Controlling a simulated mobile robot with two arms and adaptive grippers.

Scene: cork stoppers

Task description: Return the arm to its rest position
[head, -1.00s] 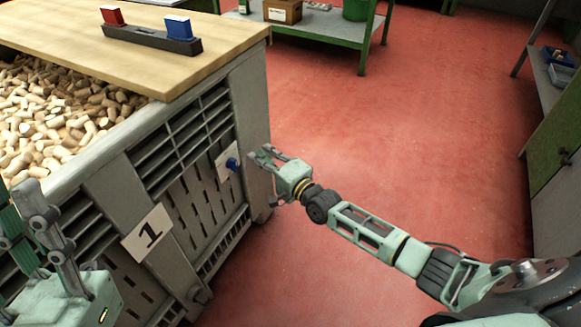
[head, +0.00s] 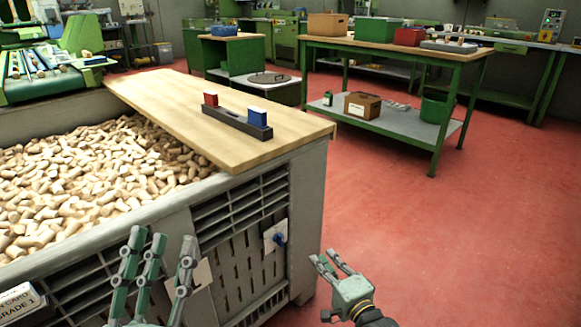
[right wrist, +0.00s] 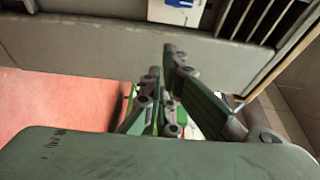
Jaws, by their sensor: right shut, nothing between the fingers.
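My right gripper (head: 322,256) is at the lower middle of the head view, right of the crate's near corner. It is shut and empty, apart from the blue knob on its white plate (head: 275,237). In the right wrist view its fingers (right wrist: 161,63) point toward a grey wall, with part of the white plate (right wrist: 176,12) at the top. My left gripper (head: 158,245) is at the lower left in front of the crate side, its fingers upright and spread, with nothing seen between them. It hides part of a white card.
A large grey crate (head: 268,178) full of cork stoppers (head: 90,180) stands at the left. A wooden board (head: 160,95) on it carries a dark bar (head: 236,123) with red and blue blocks. A green-legged table (head: 440,130) stands behind. Red floor (head: 450,230) is clear at the right.

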